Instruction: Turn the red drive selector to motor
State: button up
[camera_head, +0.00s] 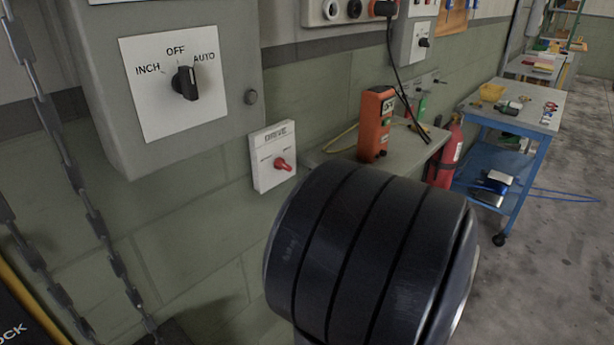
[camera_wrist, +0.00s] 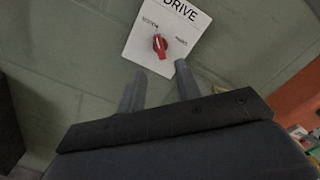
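The red drive selector (camera_head: 284,164) is a small knob on a white plate (camera_head: 265,181) headed DRIVE, fixed to the green block wall. In the wrist view the red selector (camera_wrist: 160,45) sits between two small labels on the plate (camera_wrist: 186,48). A pale mark on the knob points roughly up. My gripper (camera_wrist: 161,70) is open, its two grey fingers apart below the knob in the picture. No contact with the knob shows. In the head view my black arm hides the gripper.
A grey box with an INCH/OFF/AUTO switch (camera_head: 185,83) hangs at upper left beside chains (camera_head: 60,140). An orange device (camera_head: 375,124) stands on a shelf right of the plate. A red extinguisher (camera_head: 446,155) and blue cart (camera_head: 510,150) are farther back.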

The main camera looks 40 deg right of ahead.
aim_at(287, 167)
jog(key=shift+s, duration=0.9)
jog(key=shift+w, duration=0.1)
jog(key=w, duration=1)
jog(key=shift+w+a, duration=0.35)
